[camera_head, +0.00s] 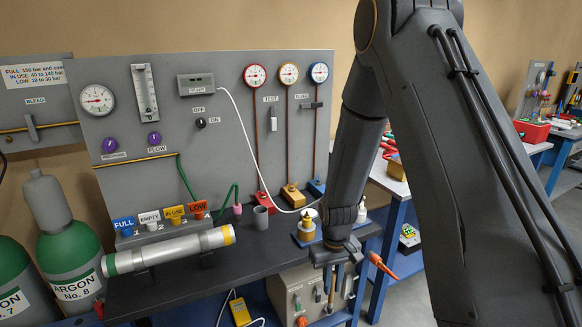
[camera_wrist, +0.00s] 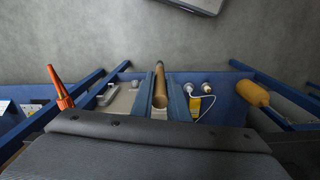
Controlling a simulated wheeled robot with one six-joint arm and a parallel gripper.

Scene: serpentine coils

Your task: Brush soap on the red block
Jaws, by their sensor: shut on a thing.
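The red block (camera_head: 264,199) sits on the dark bench at the foot of the left copper pipe, under a red-rimmed gauge. A yellow block (camera_head: 292,195) and a blue block (camera_head: 316,187) stand to its right. My gripper (camera_head: 337,262) is low at the bench's front right edge, apart from the red block. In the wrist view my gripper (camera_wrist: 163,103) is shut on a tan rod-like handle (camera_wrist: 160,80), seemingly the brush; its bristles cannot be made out. A grey cup (camera_head: 261,218) stands near the red block; whether it holds soap cannot be told.
A silver cylinder (camera_head: 170,250) lies across the bench's left front. A brass fitting (camera_head: 307,226) stands on a blue base near my arm. A white hose (camera_head: 252,150) loops to the bench. Green argon bottles (camera_head: 68,250) stand left.

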